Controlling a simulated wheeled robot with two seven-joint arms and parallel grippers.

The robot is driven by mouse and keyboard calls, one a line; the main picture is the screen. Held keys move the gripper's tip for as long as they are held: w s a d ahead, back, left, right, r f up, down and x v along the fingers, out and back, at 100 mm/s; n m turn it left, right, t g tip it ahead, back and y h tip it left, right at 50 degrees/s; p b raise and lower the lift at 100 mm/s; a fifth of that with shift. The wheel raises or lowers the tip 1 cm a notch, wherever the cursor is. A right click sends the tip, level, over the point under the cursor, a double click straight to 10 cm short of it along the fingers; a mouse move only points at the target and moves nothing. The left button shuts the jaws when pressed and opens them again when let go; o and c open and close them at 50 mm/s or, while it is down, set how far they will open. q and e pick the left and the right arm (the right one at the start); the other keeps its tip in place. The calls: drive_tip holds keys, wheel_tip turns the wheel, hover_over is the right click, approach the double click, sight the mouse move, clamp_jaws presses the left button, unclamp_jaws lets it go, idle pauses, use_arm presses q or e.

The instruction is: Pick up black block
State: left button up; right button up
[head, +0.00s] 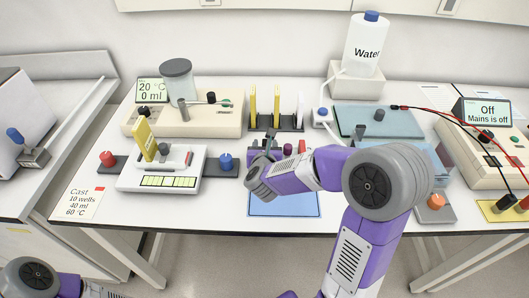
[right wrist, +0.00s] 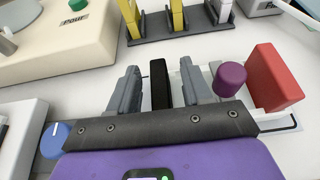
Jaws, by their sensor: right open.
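The black block (right wrist: 160,84) stands upright on a white holder in the right wrist view. My right gripper (right wrist: 160,70) is open, with one grey finger on each side of the block and a visible gap on both sides. In the head view my right gripper (head: 268,142) is at the middle of the bench, above the small holder, and it hides the black block there. My left arm shows only at the lower left corner of the head view; its gripper is out of the frame.
A purple knob (right wrist: 230,78) and a red block (right wrist: 274,78) stand just right of the fingers. A rack (head: 277,122) with yellow and white plates stands behind. A blue mat (head: 285,205) lies in front. A white casting unit (head: 160,170) with a blue knob (head: 225,161) is left.

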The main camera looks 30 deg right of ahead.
drive_tip(key=shift+x, duration=0.9)
drive_tip(key=shift+a, duration=0.1)
clamp_jaws()
